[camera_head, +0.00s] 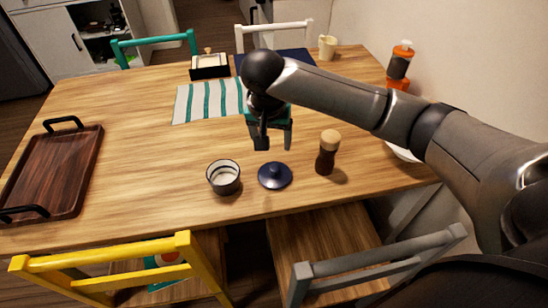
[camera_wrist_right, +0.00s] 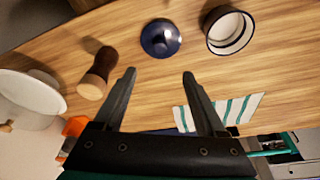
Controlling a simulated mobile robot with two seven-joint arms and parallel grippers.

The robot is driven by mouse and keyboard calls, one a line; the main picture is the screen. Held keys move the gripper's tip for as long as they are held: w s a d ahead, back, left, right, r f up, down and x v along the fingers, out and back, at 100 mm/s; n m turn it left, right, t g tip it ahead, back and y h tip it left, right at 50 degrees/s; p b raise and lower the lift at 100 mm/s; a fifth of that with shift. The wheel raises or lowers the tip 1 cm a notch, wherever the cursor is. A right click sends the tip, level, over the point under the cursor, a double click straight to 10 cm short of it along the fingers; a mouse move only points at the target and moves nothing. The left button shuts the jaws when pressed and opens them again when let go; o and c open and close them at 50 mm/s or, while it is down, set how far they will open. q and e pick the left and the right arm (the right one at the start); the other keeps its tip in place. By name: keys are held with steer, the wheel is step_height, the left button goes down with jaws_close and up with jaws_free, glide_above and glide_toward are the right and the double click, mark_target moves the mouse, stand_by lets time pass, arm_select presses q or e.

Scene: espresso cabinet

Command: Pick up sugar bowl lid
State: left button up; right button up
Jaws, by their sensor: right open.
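The sugar bowl lid (camera_head: 275,175) is a dark blue disc with a round knob, lying on the wooden table near its front edge. It also shows in the right wrist view (camera_wrist_right: 160,39), beyond my fingertips. The sugar bowl (camera_head: 224,177) is a small dark cup with a white inside, standing uncovered just left of the lid; the wrist view shows it too (camera_wrist_right: 229,30). My right gripper (camera_head: 273,145) hangs above the table, behind the lid in the head view. Its fingers (camera_wrist_right: 159,74) are apart with nothing between them. My left gripper is not in view.
A wood-topped shaker (camera_head: 327,152) stands close to the right of the lid. A brown tray (camera_head: 50,175) lies at the left and a striped cloth (camera_head: 210,101) farther back. A white bowl (camera_head: 402,152) is partly hidden by my right arm. Mid-left table is clear.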

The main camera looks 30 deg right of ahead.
steer(key=b, duration=0.3)
glide_toward(274, 168)
steer(key=x, duration=0.3)
steer(key=shift+d+f, duration=0.15)
steer(key=shift+f, duration=0.4)
steer(key=b+x, duration=0.2)
steer(key=x, duration=0.2)
steer(key=shift+w+f, duration=0.15)
steer(key=shift+f, duration=0.1)
steer(key=shift+f+b, duration=0.2)
steer(key=shift+b, duration=0.1)
steer(key=c, duration=0.5)
jaws_close()
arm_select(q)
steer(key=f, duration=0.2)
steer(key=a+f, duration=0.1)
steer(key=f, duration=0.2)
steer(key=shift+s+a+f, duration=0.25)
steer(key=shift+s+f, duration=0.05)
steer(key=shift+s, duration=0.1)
